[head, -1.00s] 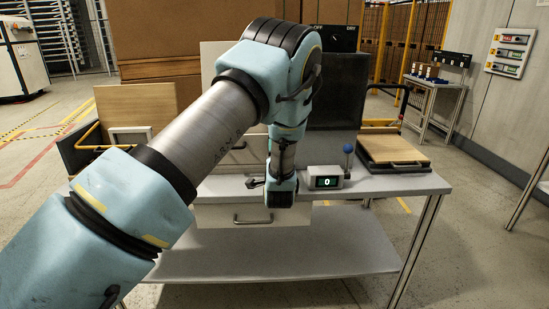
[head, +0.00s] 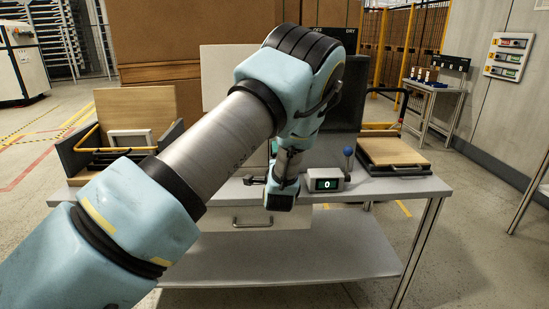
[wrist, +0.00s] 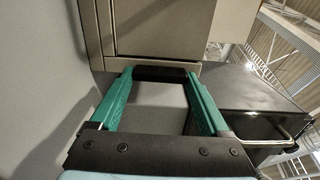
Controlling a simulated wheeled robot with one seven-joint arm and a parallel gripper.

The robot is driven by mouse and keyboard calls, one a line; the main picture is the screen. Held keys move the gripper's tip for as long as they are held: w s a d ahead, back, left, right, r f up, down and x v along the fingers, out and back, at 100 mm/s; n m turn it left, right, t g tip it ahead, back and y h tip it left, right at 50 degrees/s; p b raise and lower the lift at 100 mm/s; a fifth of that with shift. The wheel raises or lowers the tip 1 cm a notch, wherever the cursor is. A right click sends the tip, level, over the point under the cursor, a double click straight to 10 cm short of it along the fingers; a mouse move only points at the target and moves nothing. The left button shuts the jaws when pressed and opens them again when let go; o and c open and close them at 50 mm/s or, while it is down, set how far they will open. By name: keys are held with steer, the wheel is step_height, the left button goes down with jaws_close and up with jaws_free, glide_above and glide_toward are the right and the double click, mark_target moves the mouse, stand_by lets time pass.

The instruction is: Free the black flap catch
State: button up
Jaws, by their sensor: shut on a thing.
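In the wrist view, my gripper (wrist: 160,78) has its two green fingers on either side of a short black piece (wrist: 165,74), which looks like the black flap catch. The fingers are shut on it. The piece lies against the lower edge of a grey-brown panelled front (wrist: 160,30). In the head view, my arm reaches over the bench and its dark end (head: 280,200) is low at the bench's front edge. The fingers and the catch cannot be made out there, and my arm covers part of the bench behind.
The bench (head: 410,187) carries a small display box (head: 326,180) reading 0 and a blue-knobbed lever (head: 348,158) just right of my arm. A wooden-topped tray (head: 392,153) stands at right and an open box (head: 85,150) at left. A drawer (head: 230,215) hangs under the front.

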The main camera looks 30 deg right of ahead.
steer(key=o, duration=1.2)
steer(key=b+v, duration=0.2)
steer(key=v, duration=0.8)
steer(key=shift+s+a, duration=0.2)
steer(key=shift+s, duration=0.15)
steer(key=shift+w, duration=0.1)
